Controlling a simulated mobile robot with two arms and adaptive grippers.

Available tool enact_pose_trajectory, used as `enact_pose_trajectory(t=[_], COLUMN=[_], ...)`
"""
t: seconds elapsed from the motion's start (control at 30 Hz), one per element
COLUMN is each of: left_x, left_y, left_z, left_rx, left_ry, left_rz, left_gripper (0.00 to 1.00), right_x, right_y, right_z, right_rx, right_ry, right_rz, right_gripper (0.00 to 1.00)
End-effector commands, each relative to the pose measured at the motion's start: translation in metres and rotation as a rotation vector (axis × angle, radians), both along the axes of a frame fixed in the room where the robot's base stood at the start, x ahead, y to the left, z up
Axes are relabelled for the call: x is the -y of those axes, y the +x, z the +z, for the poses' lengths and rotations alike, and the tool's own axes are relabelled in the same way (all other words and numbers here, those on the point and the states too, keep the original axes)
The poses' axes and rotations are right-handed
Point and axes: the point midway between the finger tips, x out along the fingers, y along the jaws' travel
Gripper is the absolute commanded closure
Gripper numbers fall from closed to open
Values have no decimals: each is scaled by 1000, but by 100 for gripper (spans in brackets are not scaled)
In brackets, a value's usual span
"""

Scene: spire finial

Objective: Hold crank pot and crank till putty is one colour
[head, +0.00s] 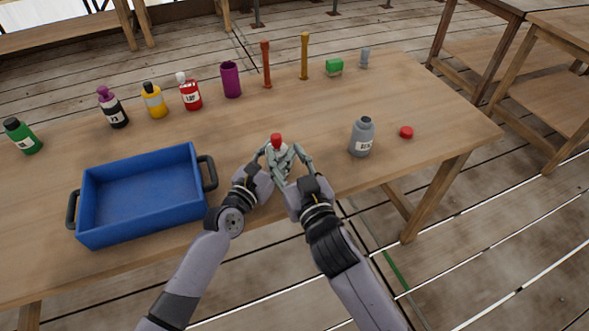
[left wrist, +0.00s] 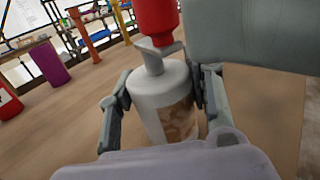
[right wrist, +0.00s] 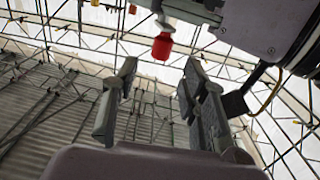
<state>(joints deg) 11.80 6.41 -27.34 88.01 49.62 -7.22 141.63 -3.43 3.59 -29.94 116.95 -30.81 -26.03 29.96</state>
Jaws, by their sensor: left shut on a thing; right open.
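The crank pot is a pale grey cylinder (left wrist: 155,88) with a grey crank arm on top and a red knob (left wrist: 157,18). Its side window shows putty (left wrist: 180,122) in patchy brown and paler tones. My left gripper (left wrist: 163,88) is shut around the pot body, a finger on each side. In the head view the red knob (head: 277,140) stands above the grippers near the table's front edge. My right gripper (right wrist: 158,80) is open and empty, with the red knob (right wrist: 162,46) beyond its fingertips, apart from them. The grippers hide most of the pot in the head view.
A blue tray (head: 88,213) stands left of my arms. The table's middle is clear.

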Motion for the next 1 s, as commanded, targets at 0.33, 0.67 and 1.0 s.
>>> enact_pose_trajectory(t=[0.33, 0.67, 1.0], left_x=[0, 0, 0], left_y=[0, 0, 0], left_z=[0, 1, 1], left_rx=[1, 2, 2], left_ry=[-1, -1, -1], left_rz=[0, 0, 0], left_gripper=[86, 86, 86], right_x=[14, 15, -2], right_y=[-45, -48, -45], right_z=[0, 1, 2], right_rx=[-1, 0, 57], right_ry=[0, 0, -9], right_rz=[-1, 0, 204], right_gripper=[60, 60, 60])
